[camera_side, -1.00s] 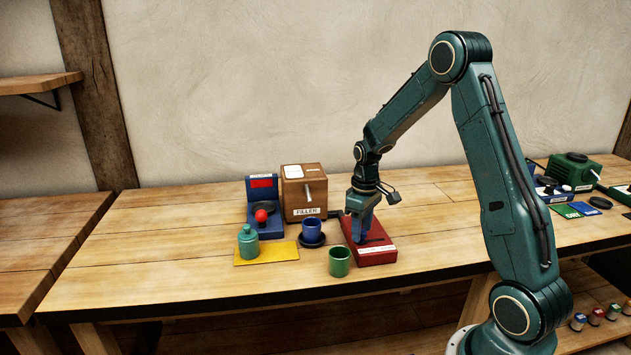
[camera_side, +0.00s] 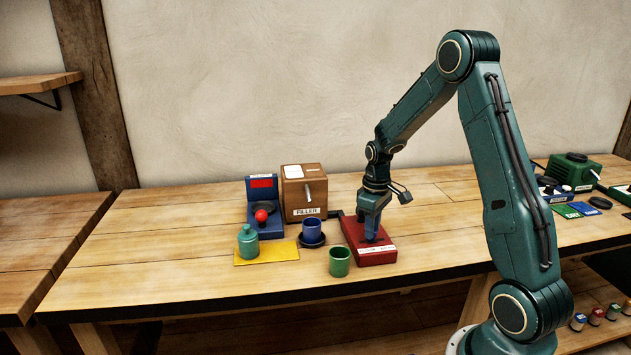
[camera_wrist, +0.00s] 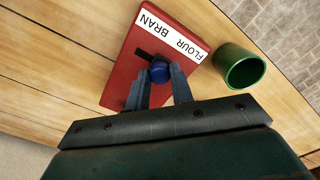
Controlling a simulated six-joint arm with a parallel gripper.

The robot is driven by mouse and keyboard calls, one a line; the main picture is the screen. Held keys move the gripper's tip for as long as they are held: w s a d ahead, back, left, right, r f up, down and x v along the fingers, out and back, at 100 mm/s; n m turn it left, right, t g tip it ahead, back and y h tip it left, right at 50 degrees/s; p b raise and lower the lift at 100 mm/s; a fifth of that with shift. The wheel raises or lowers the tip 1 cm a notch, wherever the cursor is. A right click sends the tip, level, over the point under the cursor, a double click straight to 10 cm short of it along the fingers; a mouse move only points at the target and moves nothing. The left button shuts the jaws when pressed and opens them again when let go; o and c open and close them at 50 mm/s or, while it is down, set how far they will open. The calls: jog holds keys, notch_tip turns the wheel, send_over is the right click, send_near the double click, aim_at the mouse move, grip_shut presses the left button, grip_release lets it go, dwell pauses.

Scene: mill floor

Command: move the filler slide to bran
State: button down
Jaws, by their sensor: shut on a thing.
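The filler slide is a red box (camera_side: 377,257) with a dark slot and a white label strip, which reads FLOUR and BRAN in the wrist view (camera_wrist: 119,88). A blue round knob (camera_wrist: 160,72) stands at the slot. My gripper (camera_side: 371,238) is down over the box, with its fingers shut on the knob, as the wrist view shows (camera_wrist: 160,88). Some dark slot shows on the BRAN side of the knob. The fingers and arm hide the knob in the side view.
A green cup (camera_side: 340,262) stands close to the red box's front left. A blue cup (camera_side: 312,229) on a dark saucer, the wooden filler (camera_side: 304,192), a teal bottle (camera_side: 248,240) on a yellow mat and a blue device (camera_side: 265,222) are further left. The table right of the box is clear.

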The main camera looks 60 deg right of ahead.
aim_at(384, 239)
jog(key=shift+s+d, duration=1.3)
jog(key=shift+s, duration=0.05)
jog(key=c, duration=1.2)
grip_release()
jog(key=shift+w+r, duration=0.1)
jog(key=shift+r, duration=0.45)
notch_tip(384, 239, up, 13)
jog(key=shift+f, duration=0.15)
